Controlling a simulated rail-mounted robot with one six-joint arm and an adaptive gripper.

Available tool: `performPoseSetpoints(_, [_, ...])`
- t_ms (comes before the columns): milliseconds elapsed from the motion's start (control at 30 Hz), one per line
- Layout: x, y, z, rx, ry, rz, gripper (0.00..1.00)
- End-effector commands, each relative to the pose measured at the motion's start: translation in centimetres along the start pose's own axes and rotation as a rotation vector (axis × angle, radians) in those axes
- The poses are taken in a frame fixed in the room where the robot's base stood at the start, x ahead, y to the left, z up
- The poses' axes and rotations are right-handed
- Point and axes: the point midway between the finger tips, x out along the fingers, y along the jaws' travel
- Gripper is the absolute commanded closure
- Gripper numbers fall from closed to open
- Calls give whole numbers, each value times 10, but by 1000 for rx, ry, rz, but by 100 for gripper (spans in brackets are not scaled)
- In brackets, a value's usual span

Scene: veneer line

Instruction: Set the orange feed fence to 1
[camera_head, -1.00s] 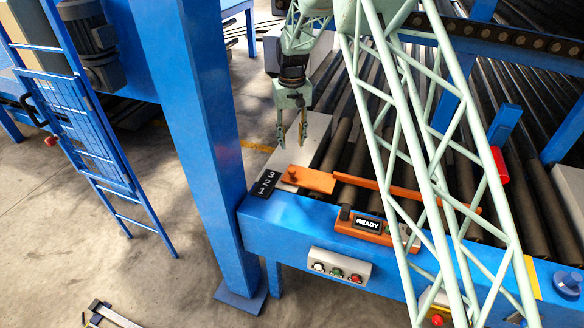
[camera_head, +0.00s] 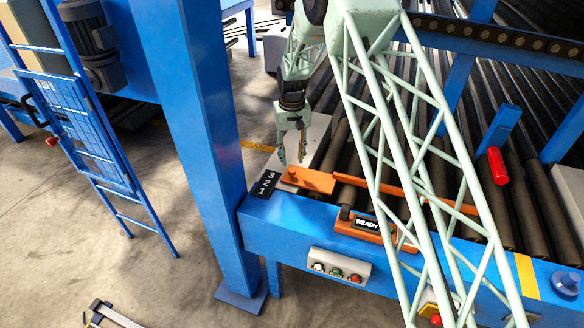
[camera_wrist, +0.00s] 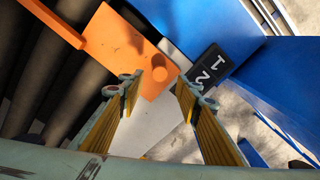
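The orange feed fence (camera_head: 318,182) lies across the near end of the rollers, with a round orange knob (camera_head: 291,172) on its left plate. The fence also shows in the wrist view (camera_wrist: 115,45), with the knob (camera_wrist: 159,70). A black scale (camera_head: 266,183) marked 3, 2, 1 stands by the plate's left end, 1 nearest the front. In the wrist view the scale (camera_wrist: 208,68) shows 1 and 2. I cannot tell exactly which number the fence lines up with. My gripper (camera_head: 291,161) is open and empty, pointing down just over the knob; its fingers (camera_wrist: 158,84) lie either side of it.
An orange unit with a READY display (camera_head: 366,223) sits on the blue front beam, above a button box (camera_head: 337,267). A blue post (camera_head: 195,130) rises left of the scale. A red cylinder (camera_head: 497,165) is at the right. Rollers (camera_head: 337,145) lie behind the fence.

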Motion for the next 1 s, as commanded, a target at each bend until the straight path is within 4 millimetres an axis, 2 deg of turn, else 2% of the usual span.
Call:
performPoseSetpoints(200, [26,0,0,0,-2,0,68])
performPoseSetpoints(433, [46,0,0,0,-1,0,68])
performPoseSetpoints(700, [56,0,0,0,0,0,68])
performPoseSetpoints(1000, [57,0,0,0,0,0,68])
